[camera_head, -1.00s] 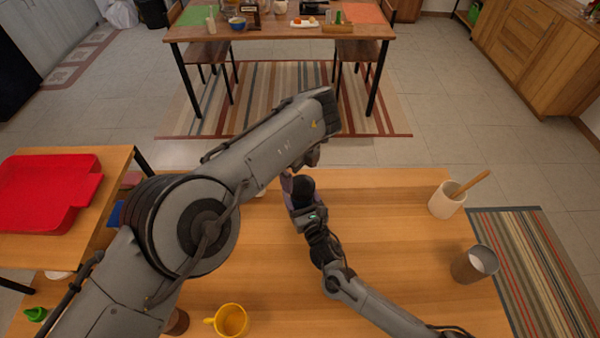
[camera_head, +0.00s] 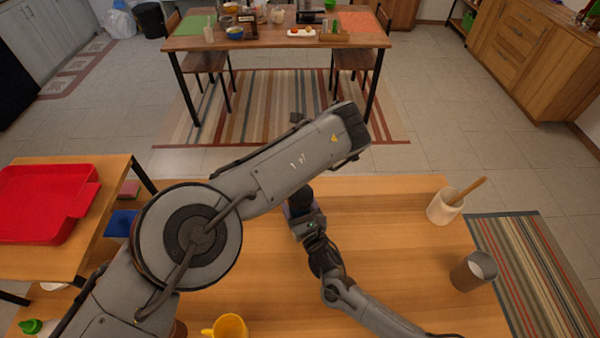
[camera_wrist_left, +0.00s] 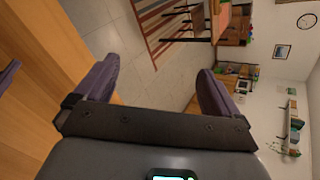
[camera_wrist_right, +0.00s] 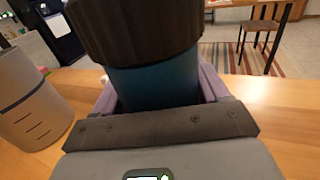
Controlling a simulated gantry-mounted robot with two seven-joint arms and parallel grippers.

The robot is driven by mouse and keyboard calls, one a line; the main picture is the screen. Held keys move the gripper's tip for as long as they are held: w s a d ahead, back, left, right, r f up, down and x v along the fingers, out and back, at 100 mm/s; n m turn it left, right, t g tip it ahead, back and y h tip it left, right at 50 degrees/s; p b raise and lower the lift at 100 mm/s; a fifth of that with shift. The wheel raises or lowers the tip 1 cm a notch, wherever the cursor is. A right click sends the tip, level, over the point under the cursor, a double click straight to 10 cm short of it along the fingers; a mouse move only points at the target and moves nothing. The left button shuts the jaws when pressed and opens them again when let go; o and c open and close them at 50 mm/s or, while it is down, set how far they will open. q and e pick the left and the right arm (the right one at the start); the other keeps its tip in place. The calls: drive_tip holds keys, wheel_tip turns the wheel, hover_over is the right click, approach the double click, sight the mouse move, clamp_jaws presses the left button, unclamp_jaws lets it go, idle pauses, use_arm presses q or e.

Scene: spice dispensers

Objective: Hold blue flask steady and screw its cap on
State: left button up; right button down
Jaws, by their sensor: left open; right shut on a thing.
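The blue flask (camera_wrist_right: 155,82) stands between the fingers of my right gripper in the right wrist view. A wide dark ribbed cap (camera_wrist_right: 135,28) sits at its top; I cannot tell how tightly. My right gripper (camera_head: 298,204) is shut on the flask over the table's back part in the head view, where my left arm hides most of the flask. My left gripper (camera_wrist_left: 156,88) is open and empty in the left wrist view, its purple fingers wide apart. In the head view its fingers are hidden behind my left arm.
A white cup with a wooden stick (camera_head: 445,207) and a brown can (camera_head: 472,272) stand at the right of the wooden table (camera_head: 400,240). A yellow mug (camera_head: 230,327) is at the front. A red tray (camera_head: 40,205) lies on the left side table.

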use_arm(q)
drive_tip(key=s+d+r+n+t, duration=0.35)
drive_tip(key=d+r+n, duration=0.25)
drive_tip(key=d+r, duration=0.3)
drive_tip(key=s+a+r+n+g+y, duration=0.25)
drive_tip(key=s+r+n+y, duration=0.2)
drive_tip(key=n, duration=0.85)
drive_tip(key=s+a+f+n+g, duration=0.1)
drive_tip(key=a+f+n+g, duration=0.15)
drive_tip(key=a+g, duration=0.2)
drive_tip(key=s+a+f+n+g, duration=0.2)
drive_tip(key=a+n+g, duration=0.1)
drive_tip(key=a+n, duration=0.15)
drive_tip(key=a+f+g+h, duration=0.1)
drive_tip(key=f, duration=0.3)
drive_tip(key=s+a+f+n+g+h, duration=0.1)
drive_tip(key=a+f+g+h, duration=0.1)
drive_tip(key=f, duration=0.3)
drive_tip(key=a+f+n+g+h, duration=0.1)
drive_tip(key=a+f, duration=0.1)
drive_tip(key=f, duration=0.2)
drive_tip(key=shift+s+f+h, duration=0.2)
drive_tip(key=shift+s+h, duration=0.05)
drive_tip(key=shift+s, duration=0.05)
drive_tip(key=shift+s+f, duration=0.1)
drive_tip(key=shift+f, duration=0.2)
